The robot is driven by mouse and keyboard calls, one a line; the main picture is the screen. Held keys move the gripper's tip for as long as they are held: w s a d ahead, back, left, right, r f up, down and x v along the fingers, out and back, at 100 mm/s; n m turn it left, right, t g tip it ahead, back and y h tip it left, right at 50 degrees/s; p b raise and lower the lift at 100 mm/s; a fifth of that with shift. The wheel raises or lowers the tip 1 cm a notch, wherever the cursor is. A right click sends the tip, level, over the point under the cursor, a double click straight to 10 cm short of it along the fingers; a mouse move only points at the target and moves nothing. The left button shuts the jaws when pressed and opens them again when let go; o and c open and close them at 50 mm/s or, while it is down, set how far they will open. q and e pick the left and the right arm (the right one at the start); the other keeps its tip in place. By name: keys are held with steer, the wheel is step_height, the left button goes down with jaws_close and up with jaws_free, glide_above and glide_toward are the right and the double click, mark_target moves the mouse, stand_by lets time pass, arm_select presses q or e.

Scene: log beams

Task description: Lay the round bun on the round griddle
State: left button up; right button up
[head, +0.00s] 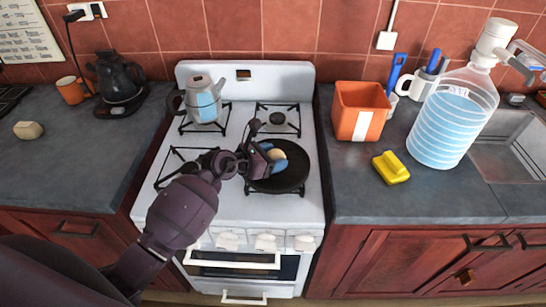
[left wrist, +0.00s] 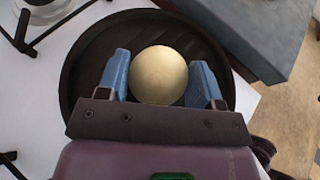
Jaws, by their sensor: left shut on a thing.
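The round bun (left wrist: 158,75) is pale and smooth. My left gripper (left wrist: 160,80) is shut on it, with one blue finger on each side. The round griddle (left wrist: 80,62) is a dark, low-rimmed disc, and the bun is over its inner area in the left wrist view. In the head view the griddle (head: 286,182) sits on the front right of the stove, and my left gripper (head: 277,157) is over it with the bun (head: 276,154) partly hidden between the fingers. I cannot tell whether the bun touches the griddle. My right gripper is not in view.
A kettle (head: 204,102) stands on the back left burner. The back right burner (head: 278,118) and front left burner are empty. An orange box (head: 360,112), a yellow sponge (head: 391,168) and a large water bottle (head: 452,115) stand on the right counter. The left counter is mostly clear.

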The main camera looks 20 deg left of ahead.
arm_select(q)
steer(key=shift+f, duration=0.2)
steer(key=o, duration=0.9)
steer(key=shift+r, duration=0.1)
steer(key=shift+o, duration=0.2)
steer(key=shift+r, duration=0.15)
steer(key=v, duration=1.2)
